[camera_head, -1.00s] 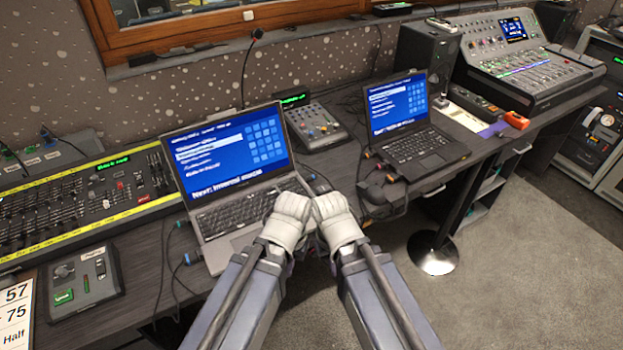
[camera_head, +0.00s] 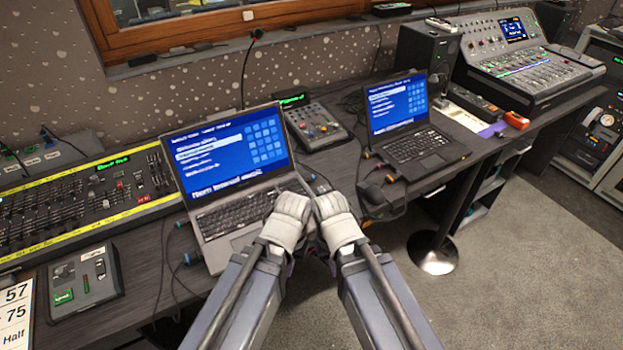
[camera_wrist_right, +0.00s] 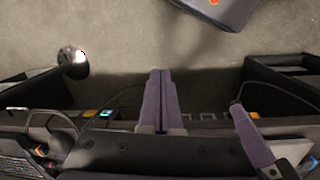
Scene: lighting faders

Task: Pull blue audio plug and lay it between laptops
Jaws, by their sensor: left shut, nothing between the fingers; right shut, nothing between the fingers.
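A small blue plug (camera_head: 190,258) with a dark cable sits at the left front edge of the left laptop (camera_head: 236,150). A teal plug (camera_head: 181,223) is a little behind it. The right laptop (camera_head: 398,107) stands open farther right. My left gripper (camera_head: 291,204) and my right gripper (camera_head: 329,205) are side by side in front of the left laptop's right corner, both empty. The right wrist view shows my right gripper's purple fingers (camera_wrist_right: 160,74) pressed together. A blue-tipped part (camera_wrist_right: 107,114) is near the desk edge there; I cannot tell which plug it is.
A small mixer (camera_head: 315,124) stands between the laptops, with dark cables and orange-tipped plugs (camera_head: 367,154) in front of it. A fader console (camera_head: 75,205) and small box (camera_head: 83,280) are on the left. A large mixing desk (camera_head: 527,62) stands on the right.

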